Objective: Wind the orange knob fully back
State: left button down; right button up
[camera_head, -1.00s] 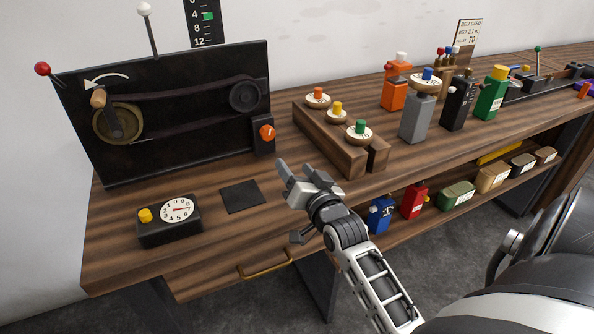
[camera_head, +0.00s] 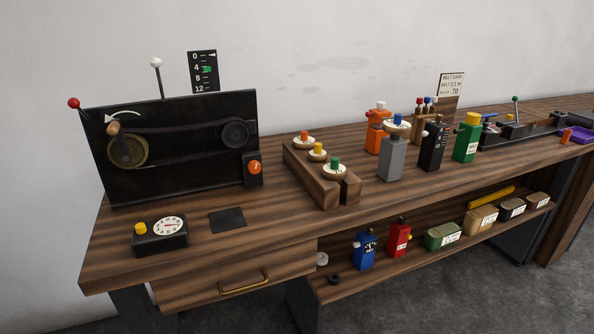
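The orange knob (camera_head: 254,167) sits on a small dark box at the lower right corner of the black belt panel (camera_head: 185,175). It carries a pale mark on its face. The panel bears a large brass wheel with a wooden crank handle (camera_head: 114,128) at left and a smaller dark pulley (camera_head: 235,134) at right, joined by a belt. Neither of my grippers shows in this view, and nothing touches the knob.
A dial box with a yellow button (camera_head: 141,229) and a dark square pad (camera_head: 228,220) lie in front of the panel. A wooden block (camera_head: 313,180) with colored-knob discs stands to the right, then several colored bottles. A lower shelf (camera_head: 340,288) holds more containers.

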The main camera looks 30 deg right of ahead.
aim_at(254, 167)
jog(key=z, duration=1.6)
jog(key=i, duration=0.95)
jog(key=u, duration=1.05)
